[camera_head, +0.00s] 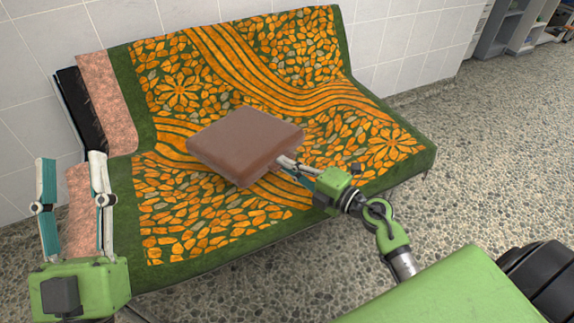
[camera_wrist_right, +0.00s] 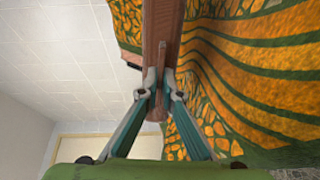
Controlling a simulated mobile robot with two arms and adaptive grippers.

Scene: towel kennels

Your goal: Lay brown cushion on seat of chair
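The brown cushion (camera_head: 245,143) is in the air over the seat of the chair (camera_head: 170,263), roughly flat with a slight tilt. My right gripper (camera_head: 286,163) is shut on its right-hand edge. In the right wrist view the cushion (camera_wrist_right: 158,30) shows edge-on, pinched between both fingertips (camera_wrist_right: 158,88). The chair is wide, with a green and orange patterned towel over its back and seat. The cushion hides part of the seat and the lower back. My left gripper (camera_head: 71,160) is open and empty, fingers pointing up, in front of the chair's left end.
A pink cover (camera_head: 104,95) shows at the chair's left end, beside a black side edge (camera_head: 80,112). A tiled wall (camera_head: 398,40) stands behind. Grey shelves (camera_head: 506,28) are at the far right. The pebbled floor (camera_head: 480,160) to the right is clear.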

